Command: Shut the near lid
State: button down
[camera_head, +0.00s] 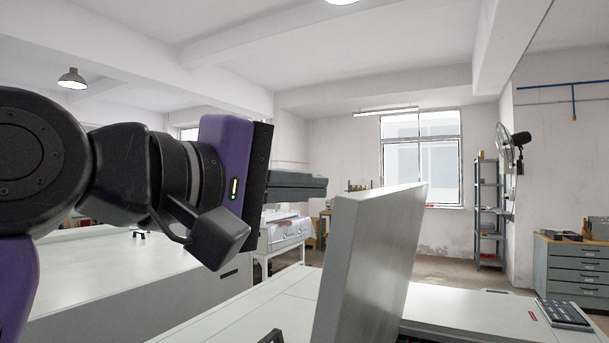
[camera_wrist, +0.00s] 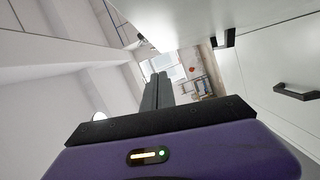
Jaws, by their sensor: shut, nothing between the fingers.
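The near lid (camera_head: 365,265) is a pale grey-white panel that stands raised from the white plate processor (camera_head: 465,312), leaning a little to the right in the head view. My gripper (camera_head: 325,187) is shut and empty, with its dark grey fingers pointing right. In the head view its tips are just left of the lid's upper edge; I cannot tell whether they touch it. In the wrist view the shut fingers (camera_wrist: 159,76) lie side by side, and a pale panel that looks like the lid (camera_wrist: 195,18) fills the upper part.
A black handle (camera_wrist: 297,92) sits on a pale surface at the right of the wrist view. A keypad (camera_head: 565,314) lies on the machine's right end. Another long white unit (camera_head: 110,265) stands at left. A drawer cabinet (camera_head: 572,265) and shelf rack (camera_head: 488,215) stand behind.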

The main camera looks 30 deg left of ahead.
jog(key=w+d+p, duration=0.2)
jog(key=w+d, duration=0.2)
jog(key=d, duration=0.1)
jog(key=shift+w+d+f, duration=0.15)
jog(key=shift+w+f, duration=0.15)
jog(key=shift+f, duration=0.15)
